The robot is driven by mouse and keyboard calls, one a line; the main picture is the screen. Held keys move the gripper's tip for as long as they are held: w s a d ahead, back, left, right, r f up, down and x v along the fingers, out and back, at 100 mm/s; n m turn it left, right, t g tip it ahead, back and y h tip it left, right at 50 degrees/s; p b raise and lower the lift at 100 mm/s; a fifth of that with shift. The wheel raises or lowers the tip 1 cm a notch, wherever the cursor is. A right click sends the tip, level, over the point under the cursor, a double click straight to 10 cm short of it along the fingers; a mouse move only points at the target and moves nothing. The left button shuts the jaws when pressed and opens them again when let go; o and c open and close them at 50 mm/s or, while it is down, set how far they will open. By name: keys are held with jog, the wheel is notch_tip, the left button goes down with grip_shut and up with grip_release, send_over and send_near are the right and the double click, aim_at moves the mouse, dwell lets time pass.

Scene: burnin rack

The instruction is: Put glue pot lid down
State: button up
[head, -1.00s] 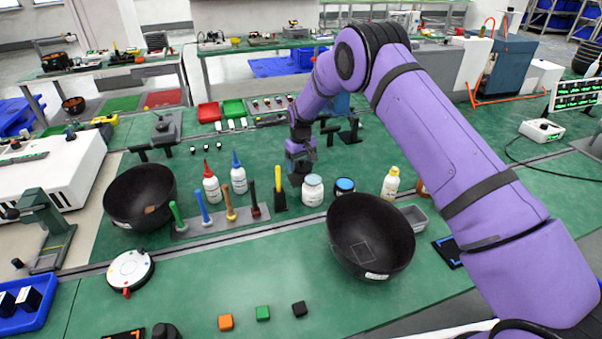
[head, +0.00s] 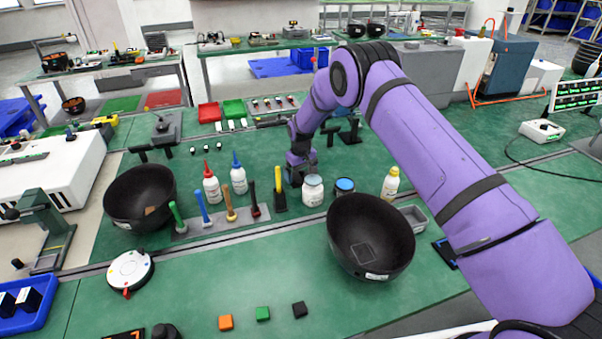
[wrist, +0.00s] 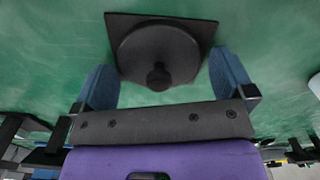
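The glue pot lid (wrist: 158,55) is a dark round disc with a knob, lying on a dark square plate (wrist: 205,28) in the wrist view. My gripper (wrist: 164,78) has its two blue fingers wide apart, one on each side of the lid. Narrow gaps seem to show beside the lid, but exact contact is unclear. In the head view my gripper (head: 297,180) is low over the green bench, just behind and left of a white jar (head: 313,190). The lid is hidden there. A dark jar with a blue top (head: 345,187) stands right of the white jar.
A yellow-handled tool (head: 279,190) stands left of my gripper, with several coloured-handled tools on a grey strip (head: 222,220). A black bowl (head: 370,235) is in front. A yellow-capped bottle (head: 390,184) stands right. The green bench behind the gripper is partly clear.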

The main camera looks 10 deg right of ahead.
jog(key=shift+r, duration=0.1)
notch_tip(320, 180, up, 12)
dwell(0.5)
jog(key=shift+r, duration=0.15)
jog(key=s+d+r+m+t, duration=0.1)
jog(key=s+d+r, duration=0.2)
jog(key=r, duration=0.6)
jog(key=s+d+r, duration=0.4)
jog(key=r, duration=0.6)
jog(key=s+d+r+m+t, duration=0.1)
jog(key=s+d+r, duration=0.2)
jog(key=s+r, duration=0.3)
jog(key=s+d+r+m+t, duration=0.1)
jog(key=s+d+r, duration=0.2)
jog(key=s+r, duration=0.4)
jog(key=s+d+r, duration=0.2)
jog(key=s+r, duration=0.1)
jog(key=s, duration=0.5)
jog(key=s+d+r, duration=0.2)
jog(key=s+d, duration=0.1)
jog(key=s, duration=0.5)
jog(key=s+d+f+m+t, duration=0.1)
jog(key=s, duration=0.7)
jog(key=s+d+f+m+t, duration=0.1)
jog(key=s, duration=0.7)
jog(key=shift+s+d+f, duration=0.3)
jog(key=shift+s+f, duration=0.05)
jog(key=shift+f, duration=0.05)
